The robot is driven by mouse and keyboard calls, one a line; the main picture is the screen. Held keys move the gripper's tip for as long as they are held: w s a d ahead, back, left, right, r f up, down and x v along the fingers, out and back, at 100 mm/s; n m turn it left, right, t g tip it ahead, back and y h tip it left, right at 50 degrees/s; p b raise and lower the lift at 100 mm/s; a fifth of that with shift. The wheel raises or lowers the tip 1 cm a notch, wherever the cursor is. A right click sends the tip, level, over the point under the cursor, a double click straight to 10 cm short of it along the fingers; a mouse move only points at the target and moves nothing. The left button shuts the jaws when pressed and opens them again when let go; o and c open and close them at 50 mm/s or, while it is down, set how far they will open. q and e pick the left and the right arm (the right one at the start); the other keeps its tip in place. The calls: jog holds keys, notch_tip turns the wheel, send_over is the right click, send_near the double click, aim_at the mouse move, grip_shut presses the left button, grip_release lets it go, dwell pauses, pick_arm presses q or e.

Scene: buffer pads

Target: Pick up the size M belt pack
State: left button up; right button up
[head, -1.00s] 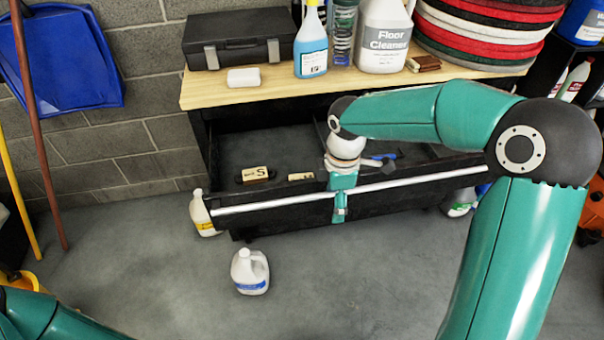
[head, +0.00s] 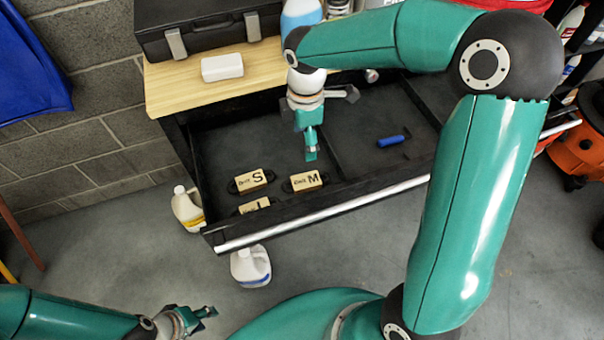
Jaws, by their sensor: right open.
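The size M belt pack (head: 306,181) is a small tan box marked "M" with dark ends. It lies in the open drawer (head: 330,209), left of the divider. The pack marked "S" (head: 251,181) lies to its left, and a third pack (head: 254,206), its label partly hidden by the drawer front, lies nearer the front. My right gripper (head: 311,152) is open and empty, pointing down just above and behind the M pack, apart from it. My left gripper (head: 209,312) is low at the bottom left, away from the drawer; its jaw opening is unclear.
A blue-handled tool (head: 393,140) lies in the drawer's right compartment. The wooden bench top (head: 180,85) above holds a black case (head: 208,25) and a white block (head: 222,67). White jugs (head: 250,267) stand on the floor by the drawer front.

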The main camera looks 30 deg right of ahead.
send_over(306, 180)
jog(key=f, duration=0.6)
jog(key=w+f, duration=0.1)
jog(key=f, duration=0.2)
jog(key=shift+d+f, duration=0.2)
jog(key=shift+f, duration=0.1)
jog(key=shift+s+a+f, duration=0.1)
jog(key=shift+s+f, duration=0.15)
jog(key=shift+f, duration=1.2)
jog(key=shift+s+a+f, duration=0.1)
jog(key=shift+s+f, duration=0.1)
jog(key=shift+f, duration=1.25)
jog(key=c, duration=1.2)
jog(key=shift+c, duration=0.2)
jog(key=shift+r, duration=0.2)
